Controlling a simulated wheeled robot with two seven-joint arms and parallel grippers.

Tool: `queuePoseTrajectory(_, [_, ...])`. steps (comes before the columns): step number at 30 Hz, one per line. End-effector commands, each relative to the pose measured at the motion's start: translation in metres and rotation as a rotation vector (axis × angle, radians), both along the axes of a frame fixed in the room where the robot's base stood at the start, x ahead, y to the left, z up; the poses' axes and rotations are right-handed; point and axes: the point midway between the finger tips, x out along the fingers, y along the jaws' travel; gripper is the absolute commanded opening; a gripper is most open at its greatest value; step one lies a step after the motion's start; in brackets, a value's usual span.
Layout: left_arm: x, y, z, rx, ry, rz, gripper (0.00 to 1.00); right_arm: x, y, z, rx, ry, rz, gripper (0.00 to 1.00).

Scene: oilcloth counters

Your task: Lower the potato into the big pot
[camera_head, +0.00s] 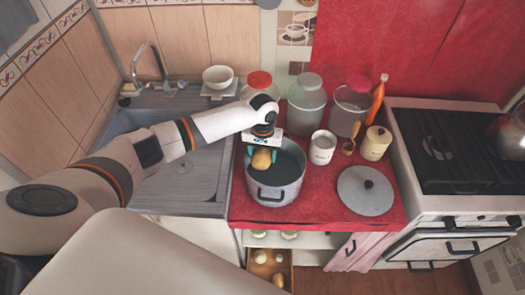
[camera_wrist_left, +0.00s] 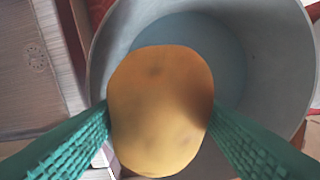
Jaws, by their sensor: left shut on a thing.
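The potato (camera_head: 262,160) is a yellow-brown lump between the green fingers of my left gripper (camera_head: 263,154), which is shut on it. In the left wrist view the potato (camera_wrist_left: 160,110) fills the middle, with a green finger touching each side. The big pot (camera_head: 276,192) is grey, open and stands on the red counter, its dark handle facing front. The potato is over the left part of the pot's opening in the head view. The pot's wall (camera_wrist_left: 291,70) curves behind the potato in the wrist view, with a bluish inside. My right gripper is not in view.
A grey lid (camera_head: 366,195) lies right of the pot. A white canister (camera_head: 322,148), a cream canister (camera_head: 376,143) and glass jars (camera_head: 307,103) stand behind and right. The sink (camera_head: 150,120) is left, the stove (camera_head: 450,150) far right. An open drawer (camera_head: 270,268) is below.

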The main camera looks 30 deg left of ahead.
Motion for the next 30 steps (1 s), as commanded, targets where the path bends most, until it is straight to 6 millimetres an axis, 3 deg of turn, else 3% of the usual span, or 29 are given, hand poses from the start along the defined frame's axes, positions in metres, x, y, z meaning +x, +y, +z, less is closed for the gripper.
queuePoseTrajectory(30, [0.000,0.000,-0.053,-0.001,0.001,0.000,0.33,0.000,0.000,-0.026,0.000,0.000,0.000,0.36])
